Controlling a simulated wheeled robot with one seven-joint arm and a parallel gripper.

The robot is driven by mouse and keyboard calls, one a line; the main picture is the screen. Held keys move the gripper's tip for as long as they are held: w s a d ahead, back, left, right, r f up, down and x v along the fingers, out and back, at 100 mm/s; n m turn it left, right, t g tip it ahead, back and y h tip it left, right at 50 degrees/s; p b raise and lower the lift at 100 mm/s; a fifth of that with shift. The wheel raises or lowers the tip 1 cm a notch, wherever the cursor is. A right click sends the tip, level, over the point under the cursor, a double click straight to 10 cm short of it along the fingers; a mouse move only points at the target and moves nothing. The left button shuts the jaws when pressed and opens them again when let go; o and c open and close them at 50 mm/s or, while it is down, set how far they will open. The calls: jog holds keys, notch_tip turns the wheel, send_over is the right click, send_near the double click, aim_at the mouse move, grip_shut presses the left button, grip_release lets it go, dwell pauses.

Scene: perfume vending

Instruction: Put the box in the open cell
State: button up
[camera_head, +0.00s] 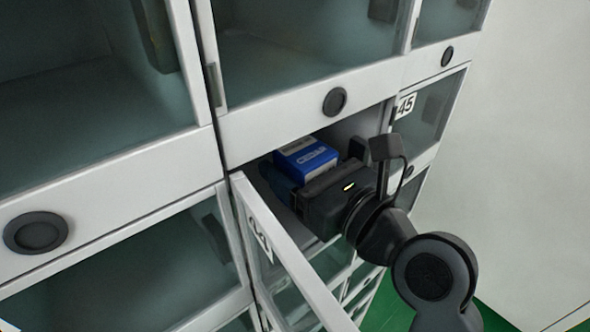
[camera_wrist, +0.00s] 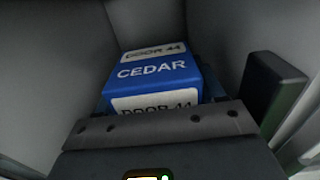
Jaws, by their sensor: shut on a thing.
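A blue box with white labels (camera_head: 306,156) is inside the open cell (camera_head: 349,127), at the front end of my gripper. In the wrist view the box (camera_wrist: 160,72) reads "CEDAR" and "DOOR 44". My gripper (camera_head: 298,180) reaches into the cell and is shut on the box. In the wrist view the gripper body covers the lower part of the box, and the fingertips are mostly hidden. The cell's grey walls (camera_wrist: 60,60) rise around the box. I cannot tell whether the box touches the cell floor.
The cell's glass door (camera_head: 290,255) hangs open toward the lower left, beside my gripper. Closed cells with round dark knobs surround it, one marked 45 (camera_head: 406,105) at the right. A plain wall (camera_head: 535,150) and green floor (camera_head: 505,318) lie to the right.

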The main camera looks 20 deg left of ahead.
jog(key=shift+w+a+f, duration=0.15)
jog(key=shift+f, duration=0.55)
jog(key=shift+f, duration=0.15)
jog(key=o, duration=1.1)
jog(key=b+v, duration=0.1)
jog(key=v, duration=1.1)
